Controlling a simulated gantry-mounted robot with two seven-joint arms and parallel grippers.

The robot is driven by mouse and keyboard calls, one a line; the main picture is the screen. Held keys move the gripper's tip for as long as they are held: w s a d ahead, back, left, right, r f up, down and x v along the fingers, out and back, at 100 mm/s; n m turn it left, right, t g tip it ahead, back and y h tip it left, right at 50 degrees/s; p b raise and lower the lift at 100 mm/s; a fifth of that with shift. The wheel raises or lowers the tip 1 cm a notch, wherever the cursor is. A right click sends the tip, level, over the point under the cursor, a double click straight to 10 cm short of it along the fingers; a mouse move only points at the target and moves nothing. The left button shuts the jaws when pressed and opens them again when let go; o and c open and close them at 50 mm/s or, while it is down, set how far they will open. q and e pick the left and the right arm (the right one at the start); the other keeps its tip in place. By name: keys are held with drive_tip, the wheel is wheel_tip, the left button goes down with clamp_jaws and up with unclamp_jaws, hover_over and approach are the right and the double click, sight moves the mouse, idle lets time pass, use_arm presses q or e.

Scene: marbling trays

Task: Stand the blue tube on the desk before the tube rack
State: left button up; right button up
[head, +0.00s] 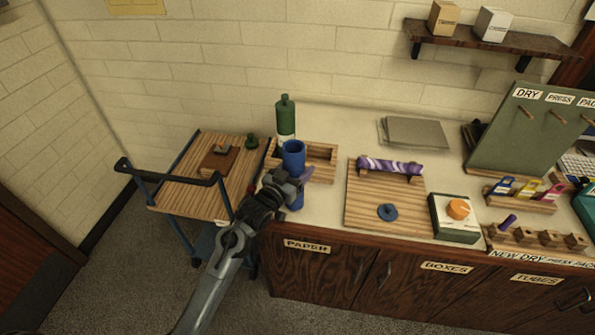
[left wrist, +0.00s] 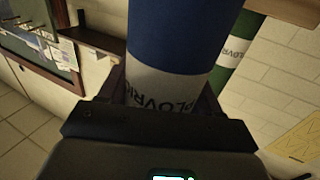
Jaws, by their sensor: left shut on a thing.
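The blue tube (head: 293,155) stands roughly upright in my left gripper (head: 289,184), near the desk's left end; its lower part shows below the jaws. I cannot tell whether its base touches the desk. In the left wrist view the blue tube (left wrist: 172,35) fills the middle, with its white lettered label between the shut fingers (left wrist: 170,98). The wooden tube rack (head: 322,161) is just behind it on the desk (head: 345,125). A green tube (head: 285,112) stands upright at the rack's left end and also shows in the left wrist view (left wrist: 236,48). My right gripper is not in view.
Right of the blue tube, a wooden board (head: 372,190) holds a purple marbled roll (head: 390,167) and a blue disc (head: 387,212). A slatted cart (head: 180,186) stands left of the desk.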

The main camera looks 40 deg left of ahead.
use_arm(q)
drive_tip(key=shift+f, duration=0.4)
drive_tip(key=o, duration=1.1)
drive_tip(key=shift+s, duration=0.25)
drive_tip(key=s+d+p, duration=0.1)
drive_tip(key=s, duration=0.9)
drive_tip(key=s+d+f+m+g, duration=0.1)
drive_tip(key=s+d+f+g, duration=0.3)
drive_tip(key=s, duration=0.4)
drive_tip(key=s+d+f+m+g+h, duration=0.1)
drive_tip(key=s+d+f+g, duration=0.4)
drive_tip(key=s+d, duration=0.1)
drive_tip(key=s+d+f+m+g+h, duration=0.1)
drive_tip(key=s+d+f+g, duration=0.3)
drive_tip(key=s, duration=0.5)
drive_tip(key=shift+s+d+f+g, duration=0.3)
drive_tip(key=shift+s+d+g, duration=0.1)
drive_tip(key=shift+g, duration=0.3)
